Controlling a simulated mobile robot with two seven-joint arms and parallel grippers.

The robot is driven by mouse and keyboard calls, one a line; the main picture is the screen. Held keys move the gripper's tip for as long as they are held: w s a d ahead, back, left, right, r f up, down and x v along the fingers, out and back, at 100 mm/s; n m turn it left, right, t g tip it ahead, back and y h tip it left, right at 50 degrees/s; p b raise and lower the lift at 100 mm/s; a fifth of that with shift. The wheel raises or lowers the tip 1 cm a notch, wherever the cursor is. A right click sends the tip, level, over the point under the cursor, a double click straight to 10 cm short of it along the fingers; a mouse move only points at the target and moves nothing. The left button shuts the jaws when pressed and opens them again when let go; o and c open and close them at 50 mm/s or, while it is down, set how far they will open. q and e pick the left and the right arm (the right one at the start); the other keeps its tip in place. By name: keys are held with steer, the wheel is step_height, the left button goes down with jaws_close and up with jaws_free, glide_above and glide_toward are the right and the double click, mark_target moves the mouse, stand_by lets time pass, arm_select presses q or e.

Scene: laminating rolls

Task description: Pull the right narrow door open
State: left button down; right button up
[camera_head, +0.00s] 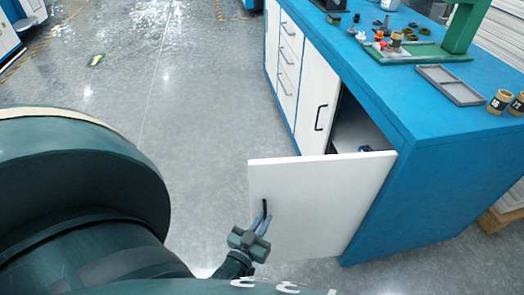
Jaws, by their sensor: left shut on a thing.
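The right narrow door (330,205) is a white panel on the near end of the blue workbench. It stands swung well out from the bench front, with a dark interior showing behind it. My left gripper (263,218) is shut on the door's dark handle (265,207), near the panel's left edge. The fingers cover part of the handle. My right gripper is not in view.
The other narrow door (317,107) is closed, with white drawers (287,60) beyond it. The blue bench top (400,95) holds a grey tray (450,86), small jars (500,101) and a green press (463,30). The grey floor (200,110) left of the bench is clear.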

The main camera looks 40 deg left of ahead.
arm_select(q)
steer(key=shift+w+d+r, duration=0.15)
steer(key=shift+d, duration=0.55)
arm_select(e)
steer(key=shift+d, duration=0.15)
arm_select(q)
steer(key=c, duration=1.5)
jaws_free()
steer(key=shift+a, duration=0.15)
steer(key=shift+s, duration=0.25)
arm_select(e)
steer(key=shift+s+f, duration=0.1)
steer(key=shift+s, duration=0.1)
